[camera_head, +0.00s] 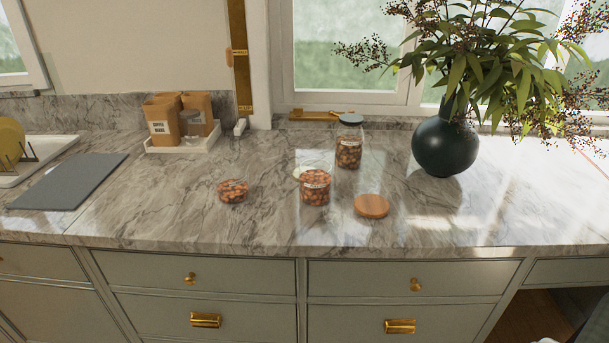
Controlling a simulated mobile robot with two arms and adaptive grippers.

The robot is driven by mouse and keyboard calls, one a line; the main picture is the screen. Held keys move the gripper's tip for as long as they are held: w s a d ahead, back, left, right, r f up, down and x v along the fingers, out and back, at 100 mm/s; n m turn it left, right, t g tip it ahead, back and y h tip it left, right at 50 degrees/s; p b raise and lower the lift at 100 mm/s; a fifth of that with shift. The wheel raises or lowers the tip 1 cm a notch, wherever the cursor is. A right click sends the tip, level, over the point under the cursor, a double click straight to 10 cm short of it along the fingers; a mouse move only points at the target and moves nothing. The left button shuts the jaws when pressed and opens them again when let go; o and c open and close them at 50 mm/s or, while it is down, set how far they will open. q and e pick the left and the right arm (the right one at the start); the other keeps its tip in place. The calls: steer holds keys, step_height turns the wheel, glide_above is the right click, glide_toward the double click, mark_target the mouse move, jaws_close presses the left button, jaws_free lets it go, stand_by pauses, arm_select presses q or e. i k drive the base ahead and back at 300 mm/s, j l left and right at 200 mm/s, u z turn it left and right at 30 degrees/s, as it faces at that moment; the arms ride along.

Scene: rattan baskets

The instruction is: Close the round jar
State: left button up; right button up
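A round glass jar (315,188) filled with reddish-brown nuts stands upright on the marble counter, with no lid on it. A round wooden lid (372,206) lies flat on the counter just to the right of the jar, apart from it. A small glass bowl (233,191) of similar nuts sits to the left. A taller jar (349,142) with a dark lid on it stands behind. Neither of my grippers is in the head view.
A dark round vase (445,146) with leafy branches stands at the right. A white tray (179,143) with brown packages is at the back left, and a grey mat (69,182) lies at the left. The counter's front strip is clear.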

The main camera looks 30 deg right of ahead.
mark_target(230, 173)
steer(key=i+j+z, duration=1)
